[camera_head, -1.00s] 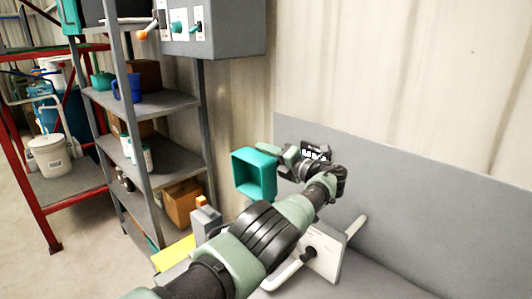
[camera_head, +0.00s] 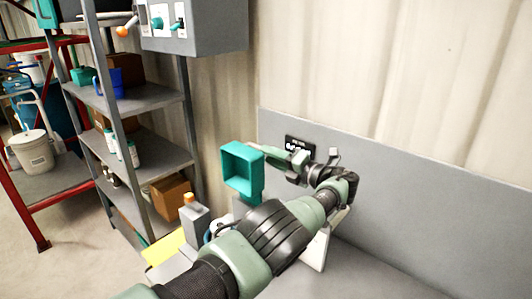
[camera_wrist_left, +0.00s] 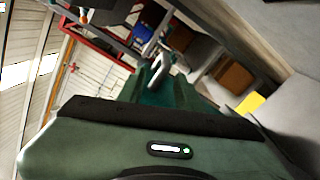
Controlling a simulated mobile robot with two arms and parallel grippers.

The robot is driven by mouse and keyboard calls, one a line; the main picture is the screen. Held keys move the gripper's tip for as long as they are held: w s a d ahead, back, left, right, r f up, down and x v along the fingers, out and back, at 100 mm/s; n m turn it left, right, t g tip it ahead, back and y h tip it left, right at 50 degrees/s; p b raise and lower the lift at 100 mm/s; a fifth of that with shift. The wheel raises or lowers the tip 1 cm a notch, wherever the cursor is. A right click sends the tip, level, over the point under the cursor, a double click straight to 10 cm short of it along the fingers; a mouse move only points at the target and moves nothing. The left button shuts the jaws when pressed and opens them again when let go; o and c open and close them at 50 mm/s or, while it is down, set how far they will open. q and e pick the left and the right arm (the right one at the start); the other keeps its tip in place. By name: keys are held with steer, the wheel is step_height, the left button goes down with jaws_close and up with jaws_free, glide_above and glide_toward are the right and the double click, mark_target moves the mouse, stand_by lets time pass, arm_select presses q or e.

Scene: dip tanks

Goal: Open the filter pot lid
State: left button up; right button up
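My left gripper (camera_head: 275,156) reaches in over the grey surface, in front of the grey wall panel, and points left. Its fingers look apart in the wrist view (camera_wrist_left: 160,88), and I see no clear grip on anything. A hollow teal square box (camera_head: 242,172), open towards the head camera, is at or just behind the fingertips in the head view. I cannot tell whether they touch. I cannot clearly make out the filter pot or its lid; my arm covers part of the surface below. My right gripper is out of view.
A grey box with an orange top (camera_head: 194,222) stands left of my forearm, near a yellow patch (camera_head: 170,249). A white panel (camera_head: 316,249) is partly behind my arm. Grey shelving (camera_head: 150,98) and a wall control box (camera_head: 205,25) are at left.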

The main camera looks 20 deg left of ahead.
arm_select(q)
steer(key=v, duration=0.9)
steer(key=shift+b, duration=0.35)
stand_by(0.5)
stand_by(0.3)
